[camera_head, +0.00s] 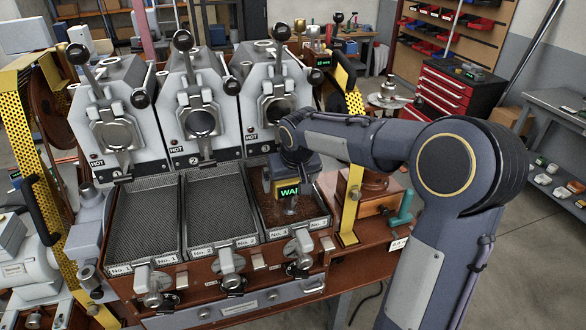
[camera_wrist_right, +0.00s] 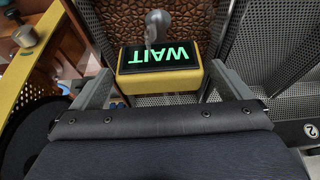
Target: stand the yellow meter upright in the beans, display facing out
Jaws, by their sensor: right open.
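The yellow meter (camera_head: 267,186) is at the bean tray (camera_head: 323,221) marked No. 3. Its black display, with green letters, faces the front of the machine; the head view shows only part of the word. In the wrist view the meter (camera_wrist_right: 160,78) shows its whole WAIT display, upside down in that picture. My right gripper (camera_head: 293,168) is over the meter from behind and above. In the wrist view the right gripper (camera_wrist_right: 156,88) is open, with one finger on each side of the meter. The meter's lower end is hidden. My left gripper is not in view.
Brown beans (camera_head: 279,212) fill tray No. 3. The No. 2 tray (camera_head: 218,205) and No. 1 tray (camera_head: 142,225) look empty. The roaster fronts, marked HOT, stand behind them.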

